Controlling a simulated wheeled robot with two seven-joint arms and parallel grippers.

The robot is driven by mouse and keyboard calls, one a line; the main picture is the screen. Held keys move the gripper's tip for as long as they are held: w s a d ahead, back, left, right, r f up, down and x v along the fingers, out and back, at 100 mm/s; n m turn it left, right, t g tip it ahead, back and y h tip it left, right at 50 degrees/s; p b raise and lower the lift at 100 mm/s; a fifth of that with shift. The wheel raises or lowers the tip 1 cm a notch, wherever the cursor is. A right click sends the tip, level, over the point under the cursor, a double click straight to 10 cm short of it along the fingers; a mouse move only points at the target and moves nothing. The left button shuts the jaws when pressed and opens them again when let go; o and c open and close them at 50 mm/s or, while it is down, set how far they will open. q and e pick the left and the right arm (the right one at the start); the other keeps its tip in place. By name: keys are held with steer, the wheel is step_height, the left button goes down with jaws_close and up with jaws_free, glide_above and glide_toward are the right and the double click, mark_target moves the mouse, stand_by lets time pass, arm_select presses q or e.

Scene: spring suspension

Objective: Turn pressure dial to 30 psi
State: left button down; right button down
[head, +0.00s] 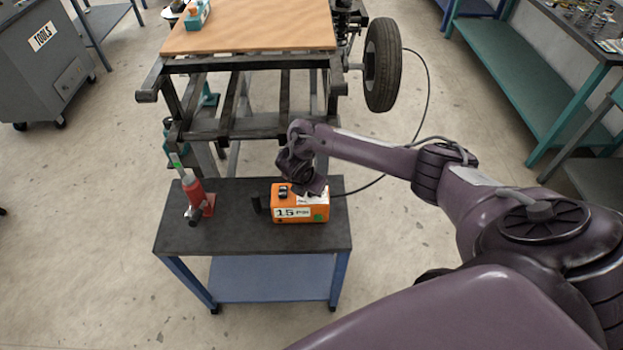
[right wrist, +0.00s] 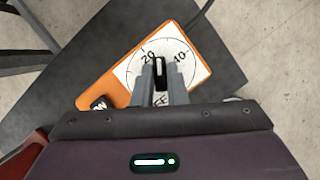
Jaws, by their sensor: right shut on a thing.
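The orange pressure box (head: 285,214) stands on the dark top of a small table, and its front panel (head: 291,212) appears to read 15. In the right wrist view the box (right wrist: 125,85) has a white round dial face (right wrist: 195,72) marked 20 and 40. A black dial knob (right wrist: 160,68) with a white line sits at its middle, and the line points up between 20 and 40. My right gripper (right wrist: 159,74) is shut on the knob from above. It also shows over the box in the head view (head: 318,190). My left gripper is out of view.
A red bottle jack (head: 196,194) stands at the left of the small table (head: 235,240). Behind is a metal frame with a wooden board (head: 250,25) and a tyre (head: 383,65). A black hose (head: 427,85) runs from the box toward the tyre.

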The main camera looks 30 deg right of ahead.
mark_target(304, 201)
steer(key=shift+r+m+g+p, duration=0.1)
steer(key=shift+m+g+p, duration=0.2)
steer(key=shift+m+p, duration=0.55)
steer(key=shift+w+m, duration=0.1)
steer(key=shift+m, duration=0.15)
steer(key=c, duration=1.4)
jaws_free()
steer(key=shift+c, duration=0.2)
steer(key=shift+a, duration=0.1)
steer(key=p+v, duration=0.2)
steer(key=v, duration=0.5)
steer(key=shift+a+r, duration=0.15)
steer(key=shift+r, duration=0.15)
